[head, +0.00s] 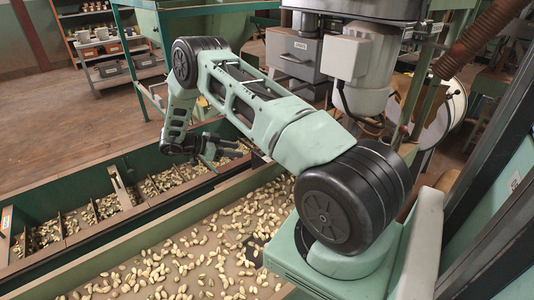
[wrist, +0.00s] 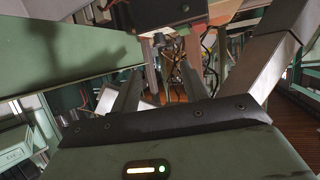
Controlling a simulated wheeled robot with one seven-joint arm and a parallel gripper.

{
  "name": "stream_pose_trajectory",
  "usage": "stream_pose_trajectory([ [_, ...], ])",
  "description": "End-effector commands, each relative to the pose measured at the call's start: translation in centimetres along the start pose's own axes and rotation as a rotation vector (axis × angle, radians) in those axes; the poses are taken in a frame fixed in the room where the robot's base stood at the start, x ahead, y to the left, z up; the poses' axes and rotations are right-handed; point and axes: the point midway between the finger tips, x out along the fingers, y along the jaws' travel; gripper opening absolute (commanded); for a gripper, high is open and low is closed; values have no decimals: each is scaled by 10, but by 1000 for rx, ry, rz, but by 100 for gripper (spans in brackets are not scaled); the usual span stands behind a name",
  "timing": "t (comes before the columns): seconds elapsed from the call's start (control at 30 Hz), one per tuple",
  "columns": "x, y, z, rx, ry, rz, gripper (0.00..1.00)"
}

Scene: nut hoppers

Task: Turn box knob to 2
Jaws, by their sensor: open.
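I cannot make out a box knob or its numbers in either view. A grey box (head: 293,53) with a small label hangs under the machine at top centre in the head view. A pale box (head: 345,57) sits to its right. My gripper (head: 223,152) is at the left end of my arm, above the nut troughs and apart from both boxes. In the wrist view my gripper (wrist: 160,78) has its two dark fingers spread, with nothing held between them. Loose wires and machine parts show beyond the fingers.
A long trough (head: 130,263) of nuts runs below my arm, beside a divided green trough (head: 75,184). A green frame (head: 139,63) stands behind, with shelves (head: 103,50) at the back left.

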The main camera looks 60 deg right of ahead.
Motion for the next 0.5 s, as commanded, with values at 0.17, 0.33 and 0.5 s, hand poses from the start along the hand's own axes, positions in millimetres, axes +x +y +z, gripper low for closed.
stream_pose_trajectory([
  [0.17,40,0,-2,1,2,5,45],
  [0.33,76,1,-1,1,2,6,45],
  [0.5,107,1,-2,2,2,6,45],
])
